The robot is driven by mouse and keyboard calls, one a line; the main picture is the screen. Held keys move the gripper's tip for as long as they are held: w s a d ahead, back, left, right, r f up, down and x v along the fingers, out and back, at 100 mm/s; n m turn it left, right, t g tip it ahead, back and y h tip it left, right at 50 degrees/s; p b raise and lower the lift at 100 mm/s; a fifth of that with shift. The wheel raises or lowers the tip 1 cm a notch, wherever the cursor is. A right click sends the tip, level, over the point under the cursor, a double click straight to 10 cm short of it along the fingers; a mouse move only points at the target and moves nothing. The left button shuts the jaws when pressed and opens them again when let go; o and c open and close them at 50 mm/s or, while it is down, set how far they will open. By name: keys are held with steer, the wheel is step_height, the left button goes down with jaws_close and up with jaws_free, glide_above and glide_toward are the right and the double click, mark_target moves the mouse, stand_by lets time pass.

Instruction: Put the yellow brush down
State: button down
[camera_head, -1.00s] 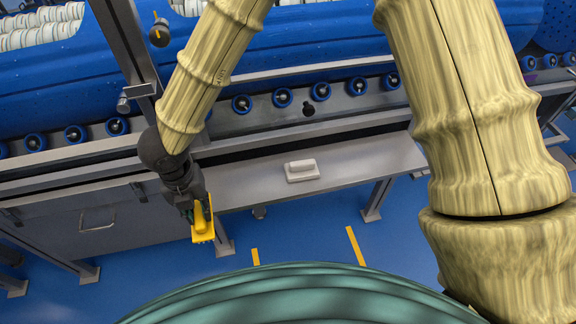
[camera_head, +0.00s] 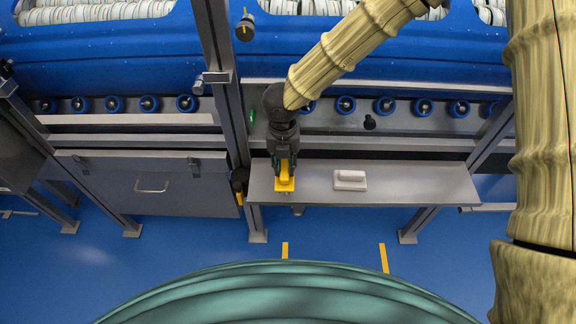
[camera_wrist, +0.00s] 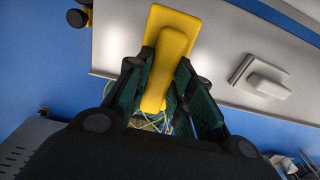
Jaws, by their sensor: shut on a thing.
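The yellow brush (camera_head: 284,184) is in my gripper (camera_head: 285,166), over the left part of the grey shelf (camera_head: 420,184) in the head view. In the wrist view my gripper (camera_wrist: 160,95) has its fingers on both sides of the yellow brush (camera_wrist: 172,42), whose wide end points away over the pale shelf (camera_wrist: 215,52). I cannot tell whether the brush touches the shelf or hangs just above it. A white brush-like block (camera_head: 350,180) lies on the shelf to the right, apart from the yellow brush; it also shows in the wrist view (camera_wrist: 262,80).
A steel post (camera_head: 222,75) stands just left of the shelf. Blue tubs (camera_head: 130,62) on a roller rail lie behind. A grey cabinet (camera_head: 150,190) is at left. The right part of the shelf is bare, and blue floor lies in front.

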mark_target(288, 162)
steer(key=shift+w+d, duration=0.25)
steer(key=shift+w, duration=0.1)
steer(key=shift+w+d+f, duration=0.2)
steer(key=shift+f, duration=0.05)
steer(key=shift+f+p, duration=0.45)
steer(key=shift+f, duration=1.15)
steer(key=c, duration=1.3)
jaws_free()
steer(key=shift+o, duration=0.2)
steer(key=shift+r, duration=0.1)
step_height(288, 162, up, 12)
steer(key=shift+a+f+b, duration=0.1)
steer(key=shift+b, duration=0.25)
